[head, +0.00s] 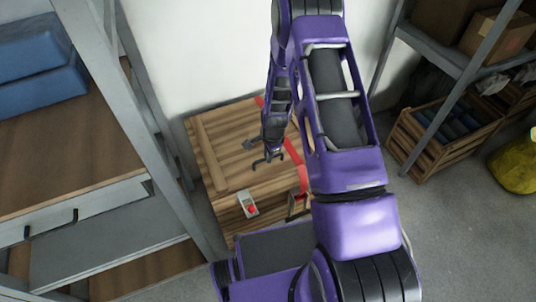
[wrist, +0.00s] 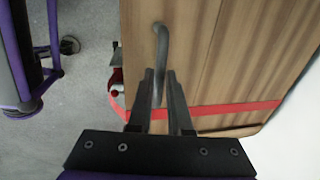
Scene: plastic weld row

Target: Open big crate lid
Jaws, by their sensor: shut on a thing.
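The big wooden crate (head: 229,220) stands on the floor against the white wall, and its plank lid (head: 225,150) looks closed. A dark curved handle (wrist: 162,42) sits on the lid near its edge. My gripper (head: 267,160) is over the lid. In the wrist view my gripper (wrist: 160,75) has its two fingers on either side of the handle, shut on it. A red strap (head: 295,148) runs across the lid and also shows in the wrist view (wrist: 235,108). My arm hides the crate's right part.
A grey box with a red part (head: 249,206) is on the crate's front. A shelf unit with a wooden top (head: 70,130) stands close on the left. A slatted crate (head: 430,135) under a rack and a yellow bag (head: 516,165) are on the right.

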